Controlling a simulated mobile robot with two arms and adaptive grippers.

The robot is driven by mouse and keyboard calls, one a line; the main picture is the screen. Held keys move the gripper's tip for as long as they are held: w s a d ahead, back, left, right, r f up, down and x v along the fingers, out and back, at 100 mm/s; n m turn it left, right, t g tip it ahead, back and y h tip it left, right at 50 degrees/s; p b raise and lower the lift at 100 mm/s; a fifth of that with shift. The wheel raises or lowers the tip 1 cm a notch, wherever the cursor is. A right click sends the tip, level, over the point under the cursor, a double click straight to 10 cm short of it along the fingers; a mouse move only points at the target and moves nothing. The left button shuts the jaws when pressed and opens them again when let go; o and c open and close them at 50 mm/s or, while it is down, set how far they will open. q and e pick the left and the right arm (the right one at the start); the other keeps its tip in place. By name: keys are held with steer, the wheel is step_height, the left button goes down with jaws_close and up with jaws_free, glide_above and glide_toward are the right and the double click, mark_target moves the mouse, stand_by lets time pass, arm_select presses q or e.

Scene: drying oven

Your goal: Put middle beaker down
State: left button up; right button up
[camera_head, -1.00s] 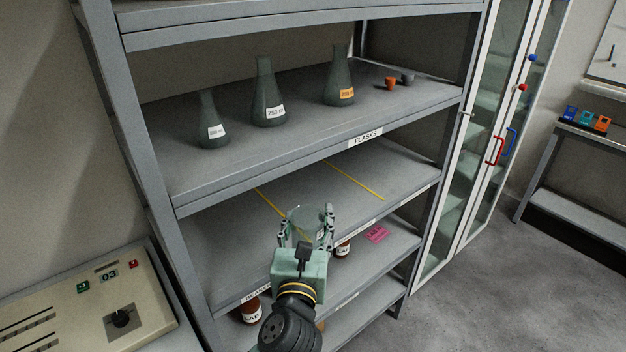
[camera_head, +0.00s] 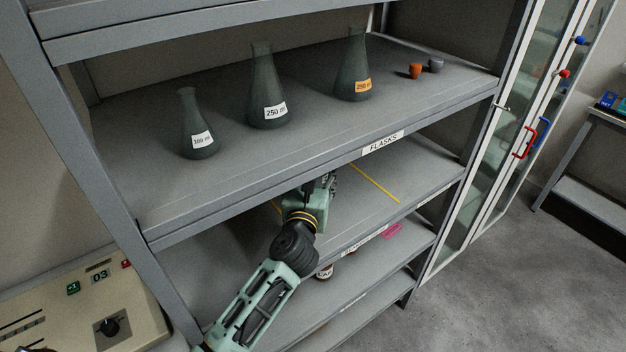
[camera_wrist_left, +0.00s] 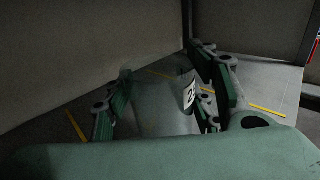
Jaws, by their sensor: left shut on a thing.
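My left gripper (camera_head: 322,186) reaches over the shelf (camera_head: 405,178) below the one labelled FLASKS. It is shut on a clear glass beaker (camera_wrist_left: 158,108), seen in the left wrist view with one finger on each side and a white label with a "2" facing right. The beaker stands about upright in the grip, between two yellow lines on the shelf. I cannot tell whether its base touches the shelf. In the head view the beaker is hidden behind my gripper and the upper shelf. My right gripper is not in view.
The upper shelf holds three dark conical flasks (camera_head: 268,90), an orange stopper (camera_head: 415,71) and a grey one (camera_head: 436,65). Its front edge runs just above my left wrist. A glass-door cabinet (camera_head: 520,110) is at right.

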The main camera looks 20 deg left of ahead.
arm_select(q)
steer(key=shift+w+a+f, duration=0.3)
steer(key=shift+w+f, duration=0.05)
steer(key=shift+w, duration=0.15)
steer(key=shift+w+a+f, duration=0.25)
steer(key=shift+w+f, duration=0.1)
steer(key=shift+w, duration=0.15)
step_height(320, 180, down, 2)
steer(key=shift+s+b, duration=0.1)
steer(key=shift+b, duration=0.25)
steer(key=shift+f+b, duration=0.3)
steer(key=shift+f, duration=0.7)
steer(key=o, duration=0.9)
steer(key=shift+f, duration=0.1)
steer(key=shift+c, duration=0.2)
steer(key=o, duration=0.5)
steer(key=shift+c, duration=0.2)
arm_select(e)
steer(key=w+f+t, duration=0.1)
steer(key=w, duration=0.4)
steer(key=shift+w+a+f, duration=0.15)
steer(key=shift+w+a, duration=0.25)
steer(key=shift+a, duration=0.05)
